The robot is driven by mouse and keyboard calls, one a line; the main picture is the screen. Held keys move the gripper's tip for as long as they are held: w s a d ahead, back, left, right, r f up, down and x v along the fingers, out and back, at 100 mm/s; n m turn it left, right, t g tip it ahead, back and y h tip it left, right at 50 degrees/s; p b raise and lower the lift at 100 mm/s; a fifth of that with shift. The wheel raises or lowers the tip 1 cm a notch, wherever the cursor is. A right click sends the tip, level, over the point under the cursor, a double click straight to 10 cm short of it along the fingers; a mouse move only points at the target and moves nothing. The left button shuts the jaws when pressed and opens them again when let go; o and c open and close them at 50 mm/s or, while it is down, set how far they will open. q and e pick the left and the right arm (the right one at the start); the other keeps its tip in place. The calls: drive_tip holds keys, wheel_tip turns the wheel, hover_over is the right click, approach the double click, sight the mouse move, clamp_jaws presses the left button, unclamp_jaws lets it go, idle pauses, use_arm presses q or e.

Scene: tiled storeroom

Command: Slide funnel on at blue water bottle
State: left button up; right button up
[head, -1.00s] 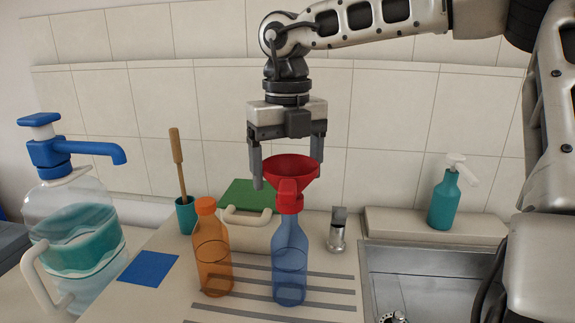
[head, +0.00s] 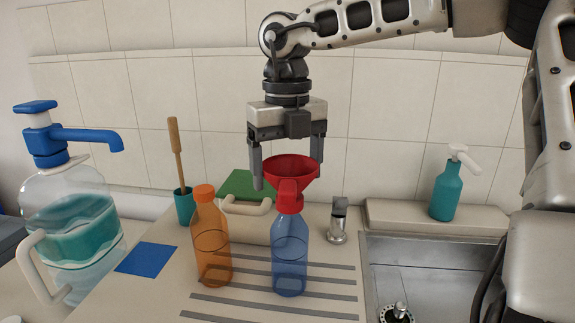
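A red funnel (head: 287,172) sits between the fingers of my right gripper (head: 288,172), which reaches down from above. The fingers stand wide apart at opposite sides of its rim and appear closed on it. The funnel's lower red collar points down at the top of the blue water bottle (head: 290,258). The bottle stands upright on the counter, and the collar overlaps its mouth in the picture. The mouth is hidden, and I cannot tell how deep the collar sits on it. My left gripper is not in view.
An orange bottle (head: 212,245) stands close left of the blue one. Further left is a pump jug (head: 70,220) with a blue spout. A metal fitting (head: 338,222) stands behind right. A sink (head: 440,270) and teal soap bottle (head: 446,192) are at the right.

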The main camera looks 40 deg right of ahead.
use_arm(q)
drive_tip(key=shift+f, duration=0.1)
use_arm(e)
drive_tip(key=o, duration=0.9)
use_arm(q)
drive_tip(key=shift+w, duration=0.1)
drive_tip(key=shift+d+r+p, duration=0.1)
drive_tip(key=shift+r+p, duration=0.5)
drive_tip(key=shift+p, duration=0.1)
use_arm(e)
wheel_tip(320, 180, up, 16)
drive_tip(key=shift+w+f, duration=0.1)
